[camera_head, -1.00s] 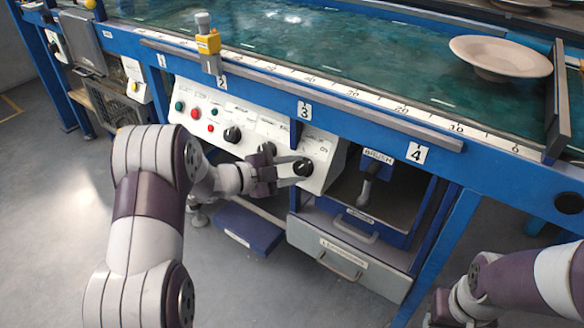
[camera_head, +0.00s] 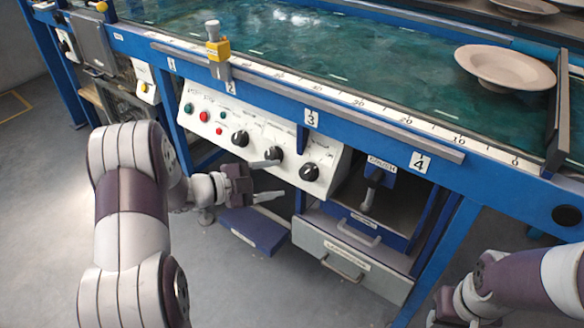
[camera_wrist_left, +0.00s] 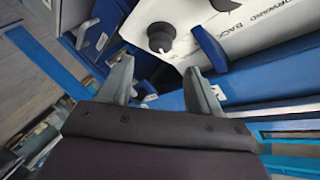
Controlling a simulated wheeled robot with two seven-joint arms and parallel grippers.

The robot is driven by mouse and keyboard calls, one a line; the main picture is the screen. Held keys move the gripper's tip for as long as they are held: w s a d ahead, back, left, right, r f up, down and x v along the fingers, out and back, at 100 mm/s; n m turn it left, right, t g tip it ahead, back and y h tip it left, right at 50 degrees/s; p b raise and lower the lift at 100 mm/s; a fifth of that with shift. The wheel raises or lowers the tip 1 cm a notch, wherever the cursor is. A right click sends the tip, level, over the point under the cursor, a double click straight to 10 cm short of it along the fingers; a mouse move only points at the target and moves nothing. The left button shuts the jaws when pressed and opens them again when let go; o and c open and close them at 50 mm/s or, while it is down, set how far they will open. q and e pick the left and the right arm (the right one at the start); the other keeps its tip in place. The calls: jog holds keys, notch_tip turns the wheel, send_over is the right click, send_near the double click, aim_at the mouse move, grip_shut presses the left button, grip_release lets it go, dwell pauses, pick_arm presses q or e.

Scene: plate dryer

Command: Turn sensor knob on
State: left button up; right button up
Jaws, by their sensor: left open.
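A white control panel (camera_head: 262,143) under the table edge carries a row of black knobs: a left one (camera_head: 240,138), a middle one (camera_head: 273,153) and a right one (camera_head: 309,172). Their labels are too small to tell which is the sensor knob. My left gripper (camera_head: 275,179) is open and empty, left of and apart from the right knob and below the middle one. In the left wrist view, a black knob (camera_wrist_left: 160,37) shows ahead, between the lines of the two spread fingers (camera_wrist_left: 160,88). My right gripper (camera_head: 443,306) shows only partly at the bottom right.
Red and green buttons (camera_head: 204,116) sit at the panel's left. A blue rib (camera_head: 302,140) stands between the middle and right knobs. Drawers (camera_head: 350,257) are below right. A beige plate (camera_head: 505,67) lies on the wet table. A yellow-topped sensor (camera_head: 218,49) stands on the rail.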

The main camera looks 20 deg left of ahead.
pick_arm(q)
jog(key=p+v, duration=0.1)
jog(key=v, duration=0.4)
jog(key=shift+s+a, duration=0.1)
